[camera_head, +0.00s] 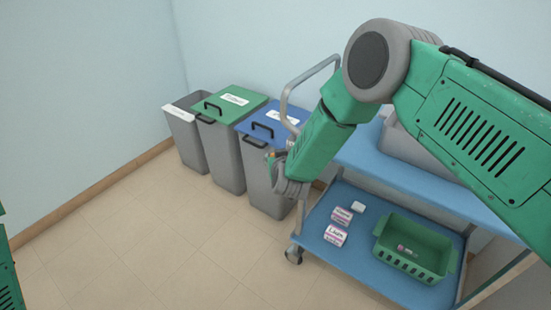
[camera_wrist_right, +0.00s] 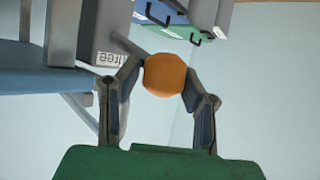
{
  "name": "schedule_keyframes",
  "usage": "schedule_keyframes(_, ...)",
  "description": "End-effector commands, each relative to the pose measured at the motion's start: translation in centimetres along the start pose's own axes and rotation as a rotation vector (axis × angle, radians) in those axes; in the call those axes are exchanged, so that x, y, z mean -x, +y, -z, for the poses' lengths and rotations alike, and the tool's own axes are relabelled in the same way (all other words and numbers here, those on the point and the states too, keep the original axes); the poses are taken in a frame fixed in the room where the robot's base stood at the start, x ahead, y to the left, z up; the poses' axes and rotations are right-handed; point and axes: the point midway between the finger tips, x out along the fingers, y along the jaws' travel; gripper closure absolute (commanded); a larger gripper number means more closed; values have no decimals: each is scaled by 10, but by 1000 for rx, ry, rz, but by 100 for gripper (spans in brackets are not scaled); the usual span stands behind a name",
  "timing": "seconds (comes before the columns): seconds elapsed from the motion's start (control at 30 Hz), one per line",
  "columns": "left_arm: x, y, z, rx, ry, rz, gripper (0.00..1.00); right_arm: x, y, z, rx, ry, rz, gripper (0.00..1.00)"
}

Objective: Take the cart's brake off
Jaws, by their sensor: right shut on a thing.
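The cart (camera_head: 355,250) has blue shelves and a grey push handle (camera_head: 287,95) at its left end. In the right wrist view, an orange ball knob (camera_wrist_right: 165,75) sits between the fingertips of my right gripper (camera_wrist_right: 168,82), which is shut on it. A thin grey lever (camera_wrist_right: 127,45) runs from the knob toward a grey plate on the cart, with a label (camera_wrist_right: 108,58) that seems to read "free". In the head view my right gripper (camera_head: 277,168) is at the cart's left end, mostly hidden behind my own arm. My left gripper is out of view.
Three bins stand left of the cart: a grey open one (camera_head: 187,135), a green-lidded one (camera_head: 228,150) and a blue-lidded one (camera_head: 268,175). The lower shelf holds small boxes (camera_head: 336,235) and a green basket (camera_head: 410,250). The floor in front is clear.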

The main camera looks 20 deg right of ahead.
Motion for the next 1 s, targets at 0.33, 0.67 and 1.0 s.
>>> schedule_keyframes(0.33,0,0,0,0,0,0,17,-2,6,4,2,10,-8,100)
schedule_keyframes(0.67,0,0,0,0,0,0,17,-2,6,4,2,9,-9,100)
schedule_keyframes(1.0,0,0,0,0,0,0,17,-2,5,3,2,7,-8,47)
